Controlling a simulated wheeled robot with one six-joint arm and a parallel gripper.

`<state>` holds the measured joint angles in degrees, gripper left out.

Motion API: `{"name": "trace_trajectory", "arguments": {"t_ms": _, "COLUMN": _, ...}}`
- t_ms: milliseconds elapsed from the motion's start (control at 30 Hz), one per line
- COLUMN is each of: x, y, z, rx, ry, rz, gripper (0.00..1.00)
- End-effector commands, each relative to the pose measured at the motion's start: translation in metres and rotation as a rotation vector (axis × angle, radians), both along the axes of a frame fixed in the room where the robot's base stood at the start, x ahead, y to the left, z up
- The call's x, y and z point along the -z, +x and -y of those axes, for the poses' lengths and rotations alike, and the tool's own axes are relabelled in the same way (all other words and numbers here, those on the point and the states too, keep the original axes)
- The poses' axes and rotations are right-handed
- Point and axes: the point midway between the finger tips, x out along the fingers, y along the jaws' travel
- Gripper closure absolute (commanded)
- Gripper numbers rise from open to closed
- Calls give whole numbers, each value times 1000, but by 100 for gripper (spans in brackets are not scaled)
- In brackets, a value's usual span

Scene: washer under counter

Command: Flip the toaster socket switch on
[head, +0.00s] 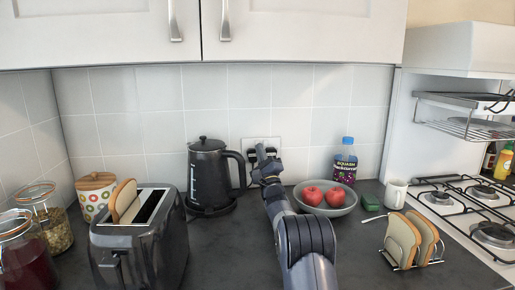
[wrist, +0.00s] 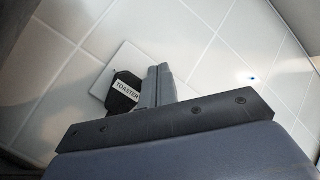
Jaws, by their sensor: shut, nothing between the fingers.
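The white double socket plate (head: 249,142) is on the tiled back wall, partly hidden behind my arm in the head view. In the wrist view a corner of the plate (wrist: 124,58) shows, with a black plug labelled TOASTER (wrist: 124,93) in it. My gripper (head: 262,152) is at the socket, its shut fingers (wrist: 160,72) just right of the plug and over the plate. Whether the fingertips touch the plate or a switch I cannot tell. The switch is hidden behind the fingers. The black toaster (head: 140,235) stands at the left with bread in one slot.
A black kettle (head: 208,175) stands left of my gripper. A grey bowl (head: 340,207) with red apples and a squash bottle (head: 345,162) are to the right. A toast rack (head: 408,262) with bread is at the front right. Wall cabinets (head: 290,30) hang above.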

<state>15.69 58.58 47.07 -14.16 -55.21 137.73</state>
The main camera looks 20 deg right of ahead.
Motion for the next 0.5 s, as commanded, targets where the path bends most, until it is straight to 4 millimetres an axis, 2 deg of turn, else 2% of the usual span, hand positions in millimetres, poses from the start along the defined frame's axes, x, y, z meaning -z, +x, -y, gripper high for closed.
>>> {"name": "trace_trajectory", "arguments": {"t_ms": 233, "x": 1, "y": -4, "z": -1, "rx": 0, "ry": 0, "rz": 0, "gripper": 100}}
{"name": "trace_trajectory", "arguments": {"t_ms": 500, "x": -1, "y": -30, "z": -6, "rx": 0, "ry": 0, "rz": 1, "gripper": 100}}
